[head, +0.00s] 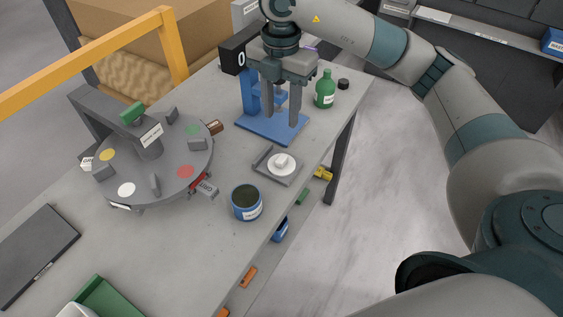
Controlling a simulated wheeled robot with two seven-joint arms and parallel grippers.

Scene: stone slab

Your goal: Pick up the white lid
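The white lid (273,169) is a small round disc with a pale raised knob in its middle. It lies on a small grey square tray (261,163) with a raised edge, near the right edge of the slab. My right gripper (281,120) points down above and behind the lid, in front of a blue stand (249,92). Its two grey fingers are spread apart, with no held thing visible between them. It is apart from the lid. My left gripper is not in view.
A blue can (247,203) stands in front of the tray. A grey turntable (160,185) with coloured spots is to the left. A green bottle (325,91) and a black cap (344,84) stand at the back right. The front middle of the slab is clear.

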